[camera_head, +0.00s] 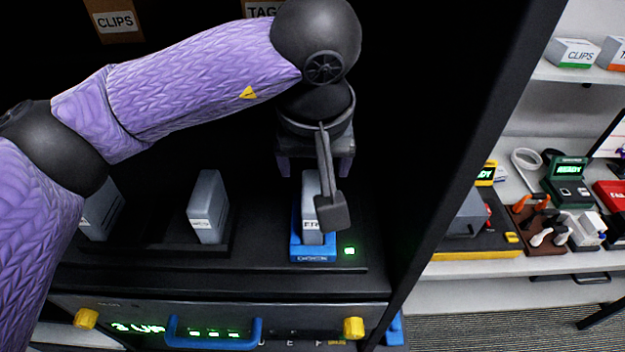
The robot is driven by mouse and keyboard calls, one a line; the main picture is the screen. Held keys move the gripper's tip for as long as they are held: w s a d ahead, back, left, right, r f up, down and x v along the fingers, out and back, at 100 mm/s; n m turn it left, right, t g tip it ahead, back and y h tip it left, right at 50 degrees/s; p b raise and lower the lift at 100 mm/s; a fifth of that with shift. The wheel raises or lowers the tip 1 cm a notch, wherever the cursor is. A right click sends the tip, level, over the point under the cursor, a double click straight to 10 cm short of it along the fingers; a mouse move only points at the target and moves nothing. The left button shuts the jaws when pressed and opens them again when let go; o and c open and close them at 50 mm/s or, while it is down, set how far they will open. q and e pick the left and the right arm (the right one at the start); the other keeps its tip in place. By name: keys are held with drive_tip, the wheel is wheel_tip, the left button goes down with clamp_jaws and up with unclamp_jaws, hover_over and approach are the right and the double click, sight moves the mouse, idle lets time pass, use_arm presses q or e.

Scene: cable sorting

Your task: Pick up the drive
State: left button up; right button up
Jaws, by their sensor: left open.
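A grey drive (311,211) with a white label stands upright in the blue dock (313,253) at the right end of the rack shelf. My left gripper (322,205) comes down from above, right over this drive, and is open. One finger hangs in front of the drive and hides part of its right side and label. The other finger is mostly hidden, so I cannot tell whether either one touches the drive. A second grey drive (207,208) stands in the middle of the shelf, and another (101,211) at the left is partly behind my arm. My right gripper is not in view.
A small green light (349,251) glows beside the dock. Below is a unit with a blue handle (213,332) and yellow knobs (353,327). The dark rack post (450,130) stands close on the right. Beyond it, white shelves hold boxes and tools.

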sight(313, 189)
use_arm(q)
wheel_tip(313, 189, down, 3)
drive_tip(key=shift+r, duration=0.15)
drive_tip(key=p+x, duration=0.2)
drive_tip(key=x, duration=0.2)
drive_tip(key=shift+w+a+f, duration=0.1)
drive_tip(key=shift+w+f, duration=0.15)
drive_tip(key=shift+f, duration=0.5)
drive_tip(key=shift+w, duration=0.1)
clamp_jaws()
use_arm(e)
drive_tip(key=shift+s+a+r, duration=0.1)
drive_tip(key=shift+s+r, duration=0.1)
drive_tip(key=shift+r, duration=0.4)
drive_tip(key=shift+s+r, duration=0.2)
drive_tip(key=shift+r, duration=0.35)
